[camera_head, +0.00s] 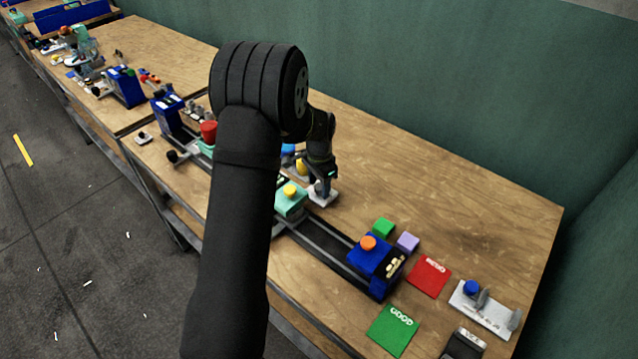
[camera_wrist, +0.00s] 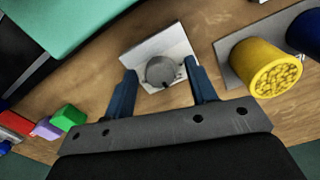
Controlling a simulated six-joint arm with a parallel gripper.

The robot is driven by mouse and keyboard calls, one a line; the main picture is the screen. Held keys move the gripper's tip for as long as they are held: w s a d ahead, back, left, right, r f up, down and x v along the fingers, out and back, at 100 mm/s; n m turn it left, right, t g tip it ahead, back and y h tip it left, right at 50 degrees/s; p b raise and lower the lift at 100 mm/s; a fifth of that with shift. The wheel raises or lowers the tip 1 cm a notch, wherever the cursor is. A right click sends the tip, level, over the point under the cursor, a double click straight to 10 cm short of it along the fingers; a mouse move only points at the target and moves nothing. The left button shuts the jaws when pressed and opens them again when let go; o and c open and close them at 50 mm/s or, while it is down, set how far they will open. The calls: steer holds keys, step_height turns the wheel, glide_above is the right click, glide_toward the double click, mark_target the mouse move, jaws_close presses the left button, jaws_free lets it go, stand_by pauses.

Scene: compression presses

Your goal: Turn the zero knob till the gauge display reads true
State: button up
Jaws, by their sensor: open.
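The knob (camera_wrist: 161,71) is a round grey dial with a small dark mark on its lower edge. It sits on a white plate (camera_wrist: 177,42) on the wooden table. My gripper (camera_wrist: 161,82) is open, with one blue finger on each side of the knob; I cannot tell whether either finger touches it. In the head view my gripper (camera_head: 321,180) points down over the white plate (camera_head: 326,200) and mostly hides the knob. I see no readable gauge display in either view.
A teal press block with a yellow button (camera_head: 290,190) stands close by on a dark rail. A blue box with an orange button (camera_head: 368,243), green and purple blocks, a red REDO pad (camera_head: 430,277) and a green GOOD pad (camera_head: 392,331) lie right. A yellow cylinder (camera_wrist: 262,69) stands beside the plate.

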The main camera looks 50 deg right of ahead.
steer(key=shift+c, duration=0.4)
steer(key=c, duration=0.9)
steer(key=shift+n, duration=0.3)
steer(key=n, duration=0.5)
steer(key=shift+n, duration=0.3)
steer(key=n, duration=0.5)
steer(key=shift+n, duration=0.4)
steer(key=o, duration=1)
